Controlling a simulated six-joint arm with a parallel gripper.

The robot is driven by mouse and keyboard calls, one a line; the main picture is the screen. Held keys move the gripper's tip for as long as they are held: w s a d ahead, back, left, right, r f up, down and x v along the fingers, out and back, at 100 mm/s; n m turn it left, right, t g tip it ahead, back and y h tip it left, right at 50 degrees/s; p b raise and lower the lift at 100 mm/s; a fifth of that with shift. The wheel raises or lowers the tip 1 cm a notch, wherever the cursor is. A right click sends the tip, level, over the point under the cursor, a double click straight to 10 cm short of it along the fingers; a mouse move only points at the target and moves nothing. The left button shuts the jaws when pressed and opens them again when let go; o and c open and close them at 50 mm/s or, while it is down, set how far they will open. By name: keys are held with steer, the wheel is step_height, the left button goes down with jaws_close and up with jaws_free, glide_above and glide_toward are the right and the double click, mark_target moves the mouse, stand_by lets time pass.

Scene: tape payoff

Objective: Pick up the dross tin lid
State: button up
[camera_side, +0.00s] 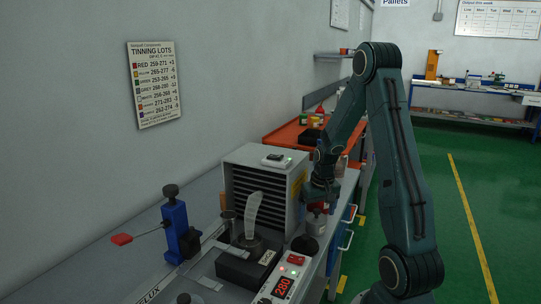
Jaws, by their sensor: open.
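My gripper (318,207) is at the end of my dark teal arm and points down at the right edge of the bench, beside the grey slatted box. It is open. Just below it stands a small pale tin-like container (316,224) with something reddish at its top. The fingertips overlap its top in the picture, and I cannot tell whether they touch it. A dark round object (305,244) sits in front of it. I cannot tell for certain which of these is the dross tin lid.
The grey slatted box (262,185) stands close left of my gripper. In front are a black solder pot unit (240,268), a controller with a red 280 display (283,286), and a blue clamp stand (176,232). An orange-topped cart (290,135) is behind. Open green floor lies right.

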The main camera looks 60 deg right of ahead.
stand_by(0.3)
steer(key=c, duration=1.1)
steer(key=shift+r, duration=0.15)
step_height(320, 180, up, 28)
steer(key=shift+f, duration=0.1)
steer(key=shift+w, duration=0.1)
stand_by(0.6)
steer(key=w, duration=1.2)
steer(key=w+d+f, duration=0.1)
steer(key=w, duration=0.5)
steer(key=shift+w+f, duration=0.1)
steer(key=shift+w, duration=0.05)
